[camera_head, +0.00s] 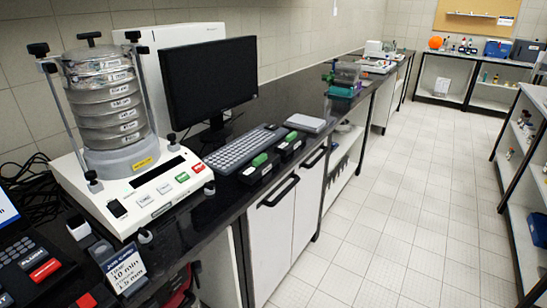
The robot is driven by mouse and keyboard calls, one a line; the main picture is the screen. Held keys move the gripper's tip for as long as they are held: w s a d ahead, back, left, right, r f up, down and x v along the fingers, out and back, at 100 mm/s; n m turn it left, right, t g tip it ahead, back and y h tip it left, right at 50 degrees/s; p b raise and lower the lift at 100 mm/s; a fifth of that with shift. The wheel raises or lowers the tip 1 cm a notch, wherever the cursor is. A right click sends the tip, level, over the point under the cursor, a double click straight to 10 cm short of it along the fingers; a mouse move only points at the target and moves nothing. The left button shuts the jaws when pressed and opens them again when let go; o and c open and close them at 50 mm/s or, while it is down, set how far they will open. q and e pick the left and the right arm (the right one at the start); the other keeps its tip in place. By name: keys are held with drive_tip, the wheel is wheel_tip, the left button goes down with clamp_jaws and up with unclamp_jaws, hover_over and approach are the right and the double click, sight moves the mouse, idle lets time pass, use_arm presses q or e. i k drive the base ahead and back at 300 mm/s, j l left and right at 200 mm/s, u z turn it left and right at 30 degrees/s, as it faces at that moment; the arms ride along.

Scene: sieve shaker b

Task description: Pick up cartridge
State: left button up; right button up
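Two small black blocks with green tops lie near the counter's front edge, to the right of the sieve shaker. The nearer block (258,170) sits beside the keyboard, and the farther block (290,147) is just behind it. They look like cartridges, but I cannot read any label on them. Neither of my grippers is in view.
The sieve shaker (150,196) with its stacked metal sieves stands at the left. A monitor (209,81), a keyboard (241,149) and a grey flat device (305,123) are on the dark counter. A sign (122,268) stands at the front left. The tiled floor (400,220) is clear.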

sight(262, 164)
drive_tip(key=i+l, duration=0.7)
drive_tip(key=i, duration=0.2)
drive_tip(key=k+l+z, duration=0.05)
